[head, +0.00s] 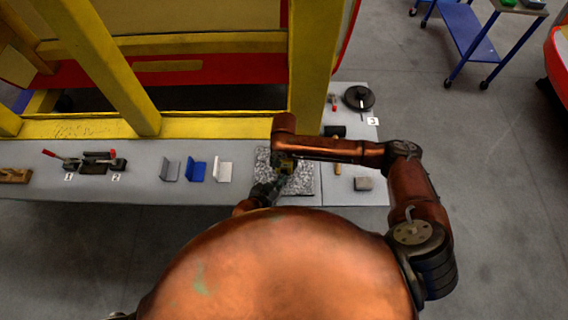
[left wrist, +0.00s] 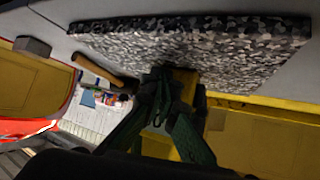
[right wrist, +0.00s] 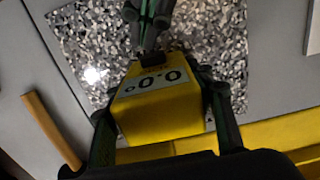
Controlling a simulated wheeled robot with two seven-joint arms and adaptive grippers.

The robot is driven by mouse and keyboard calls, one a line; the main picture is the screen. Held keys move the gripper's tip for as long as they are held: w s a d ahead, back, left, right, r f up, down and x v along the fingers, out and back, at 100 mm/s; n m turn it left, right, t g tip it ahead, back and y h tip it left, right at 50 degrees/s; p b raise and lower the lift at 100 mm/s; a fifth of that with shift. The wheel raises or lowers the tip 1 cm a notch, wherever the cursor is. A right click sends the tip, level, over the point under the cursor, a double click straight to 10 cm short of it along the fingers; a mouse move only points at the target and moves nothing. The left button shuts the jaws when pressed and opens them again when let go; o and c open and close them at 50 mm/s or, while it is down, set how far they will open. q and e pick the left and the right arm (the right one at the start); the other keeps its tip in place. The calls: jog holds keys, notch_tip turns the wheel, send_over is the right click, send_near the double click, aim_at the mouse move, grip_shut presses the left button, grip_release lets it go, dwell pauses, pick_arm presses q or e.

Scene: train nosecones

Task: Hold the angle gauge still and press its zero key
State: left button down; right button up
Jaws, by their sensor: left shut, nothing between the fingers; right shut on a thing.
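The angle gauge (right wrist: 160,118) is a small yellow box on the speckled granite plate (right wrist: 75,45). Its display reads 0.0° in the right wrist view. My right gripper (right wrist: 160,100) is shut on the gauge, one finger on each side. My left gripper (right wrist: 149,48) is shut and empty, its tips at the far edge of the gauge's display face, where they hide the key area. I cannot tell whether they touch. In the left wrist view the left gripper (left wrist: 160,80) covers much of the yellow gauge (left wrist: 186,84). In the head view both grippers meet over the plate (head: 303,184).
A wooden-handled hammer (head: 337,168) and a grey block (head: 362,184) lie right of the plate. Grey, blue and white angle brackets (head: 196,171) stand to its left, with red-handled clamps (head: 95,163) beyond. A yellow frame (head: 210,128) borders the table's back. A black disc (head: 359,98) lies back right.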

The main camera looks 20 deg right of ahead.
pick_arm(q)
jog(key=shift+s+a, duration=0.3)
jog(key=shift+s, duration=0.65)
jog(key=shift+s+a, duration=0.25)
jog(key=shift+s, duration=0.75)
jog(key=shift+s+a, duration=0.3)
jog(key=shift+s, duration=0.65)
pick_arm(e)
jog(key=o, duration=1)
jog(key=shift+o, duration=0.2)
